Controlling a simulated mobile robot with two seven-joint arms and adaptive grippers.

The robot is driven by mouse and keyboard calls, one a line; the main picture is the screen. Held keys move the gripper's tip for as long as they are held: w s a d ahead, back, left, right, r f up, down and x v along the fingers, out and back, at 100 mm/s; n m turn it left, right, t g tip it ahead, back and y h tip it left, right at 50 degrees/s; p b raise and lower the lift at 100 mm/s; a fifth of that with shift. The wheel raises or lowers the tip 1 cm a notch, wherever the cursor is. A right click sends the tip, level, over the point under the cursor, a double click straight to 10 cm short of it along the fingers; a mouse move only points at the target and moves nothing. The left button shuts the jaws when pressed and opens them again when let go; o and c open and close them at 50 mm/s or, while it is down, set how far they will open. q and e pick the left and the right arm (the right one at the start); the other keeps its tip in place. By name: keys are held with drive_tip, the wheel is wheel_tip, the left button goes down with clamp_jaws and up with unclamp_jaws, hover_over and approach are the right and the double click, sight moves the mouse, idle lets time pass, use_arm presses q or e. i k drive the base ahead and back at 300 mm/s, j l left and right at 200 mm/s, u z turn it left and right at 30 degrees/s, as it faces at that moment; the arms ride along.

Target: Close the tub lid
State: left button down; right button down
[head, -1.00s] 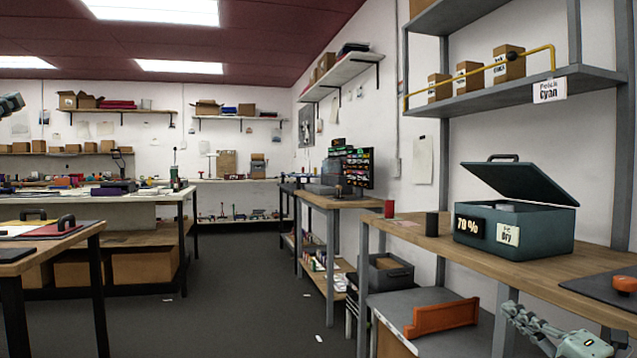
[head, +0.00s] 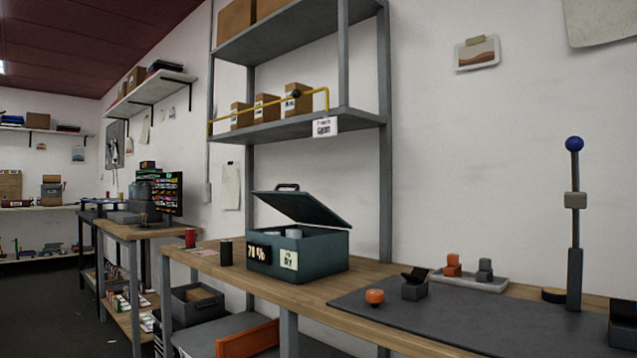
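The tub (head: 325,252) is a dark teal box on the wooden workbench, near the middle of the head view. Its lid (head: 312,210) is open, tilted up with the handle side raised at the left and the lower edge at the right. Pale round items show inside the tub under the lid. A dark "70 %" label and a white label reading "Dry" are on its front. Neither of my grippers is in the head view now.
A dark mat (head: 440,315) lies to the right with an orange knob (head: 374,297) and a tall lever with a blue ball (head: 574,143). A red can (head: 190,238) and a black cylinder (head: 226,253) stand left of the tub. A shelf (head: 300,128) hangs above.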

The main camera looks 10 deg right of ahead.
sight(301, 207)
drive_tip(key=i+j+z, duration=0.1)
drive_tip(key=z, duration=0.3)
drive_tip(key=i+j+z, duration=0.2)
drive_tip(key=z, duration=0.25)
drive_tip(key=i+j+z, duration=0.2)
drive_tip(key=z, duration=0.2)
drive_tip(key=i+j, duration=0.15)
drive_tip(key=j, duration=0.2)
drive_tip(key=i+j+z, duration=0.15)
drive_tip(key=j, duration=0.15)
drive_tip(key=i+j, duration=0.15)
drive_tip(key=j, duration=0.2)
drive_tip(key=i+j+z, duration=0.15)
drive_tip(key=j, duration=0.2)
